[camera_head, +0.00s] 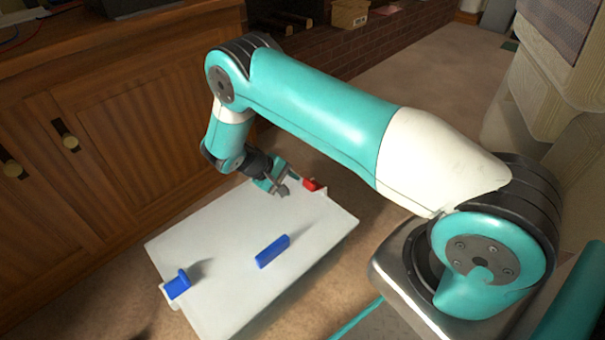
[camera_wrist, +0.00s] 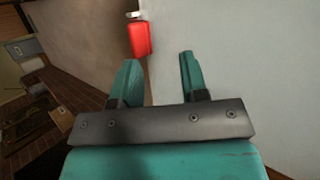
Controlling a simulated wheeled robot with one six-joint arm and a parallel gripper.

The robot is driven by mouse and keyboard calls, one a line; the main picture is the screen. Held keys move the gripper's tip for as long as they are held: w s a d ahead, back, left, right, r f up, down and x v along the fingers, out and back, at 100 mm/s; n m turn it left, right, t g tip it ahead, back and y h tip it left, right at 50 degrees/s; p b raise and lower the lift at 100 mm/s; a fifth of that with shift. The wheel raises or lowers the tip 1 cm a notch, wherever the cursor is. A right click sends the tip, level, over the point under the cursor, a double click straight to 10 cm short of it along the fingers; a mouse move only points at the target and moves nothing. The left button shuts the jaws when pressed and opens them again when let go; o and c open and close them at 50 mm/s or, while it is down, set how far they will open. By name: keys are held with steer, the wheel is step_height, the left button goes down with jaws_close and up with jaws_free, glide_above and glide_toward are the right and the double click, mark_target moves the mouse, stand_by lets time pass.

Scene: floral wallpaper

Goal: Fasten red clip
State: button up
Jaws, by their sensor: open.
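The red clip (camera_head: 311,185) is at the far edge of a white board (camera_head: 215,240), near its far right corner. The gripper's two teal fingers (camera_wrist: 160,80) show in the wrist view. Whether the fingers touch the board cannot be told.
A blue clip (camera_head: 178,285) stands at the board's near left edge. A blue bar-shaped piece (camera_head: 272,251) lies on the board's middle. A wooden cabinet (camera_head: 120,150) stands close on the left. Carpet (camera_head: 440,80) is clear behind my arm.

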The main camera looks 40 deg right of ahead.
mark_target(308, 183)
steer(key=d+r+y+p, duration=0.1)
steer(key=d, duration=0.1)
steer(key=d+r+y+p, duration=0.1)
steer(key=d+r+y, duration=0.1)
steer(key=d+r+y+p, duration=0.1)
steer(key=d+y, duration=0.1)
steer(key=shift+w+d+r+g, duration=0.15)
steer(key=shift+w+d+g, duration=0.15)
steer(key=d+r+t+y+p, duration=0.3)
steer(key=d+r+y+p, duration=0.1)
steer(key=d+r+y, duration=0.4)
steer(key=shift+h, duration=0.6)
steer(key=b+x, duration=0.1)
steer(key=x, duration=0.4)
steer(key=b+x, duration=0.2)
steer(key=x, duration=0.4)
steer(key=a+b+x, duration=0.1)
steer(key=b+x, duration=0.1)
steer(key=x, duration=0.3)
steer(key=shift+s+a+f, duration=0.15)
steer(key=shift+s+a, duration=0.05)
steer(key=shift+s, duration=0.1)
